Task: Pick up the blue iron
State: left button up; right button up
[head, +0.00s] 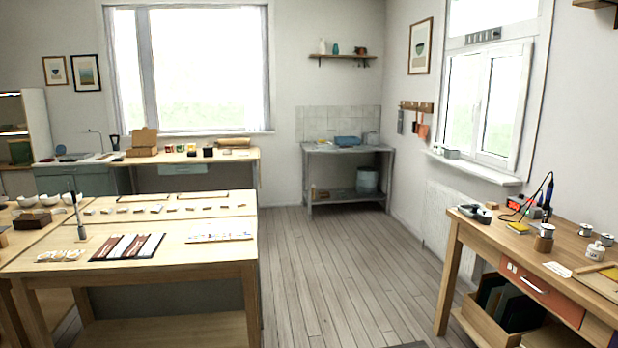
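A slim blue-handled tool (549,193), which looks like the blue iron, stands upright at the back of the right-hand workbench (470,232). A dark cable arches up beside it. Just left of it is a small station with a red lit display (517,204). What holds the iron at its lower end is too small to tell. Neither of my grippers is in view.
The plank floor (335,270) is clear between this bench and the left worktable (180,262).

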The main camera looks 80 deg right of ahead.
aim_at(550, 192)
jog(key=z, duration=2.1)
jog(key=l+z, duration=0.15)
jog(key=z, duration=0.3)
jog(key=i+l+z, duration=0.1)
jog(key=z, duration=0.4)
jog(key=i+l+z, duration=0.1)
jog(key=z, duration=0.35)
jog(key=i+l+z, duration=0.1)
jog(key=z, duration=0.35)
jog(key=i+l, duration=0.2)
jog(key=i, duration=0.3)
jog(key=i+l, duration=0.25)
jog(key=i, duration=0.25)
jog(key=z, duration=0.05)
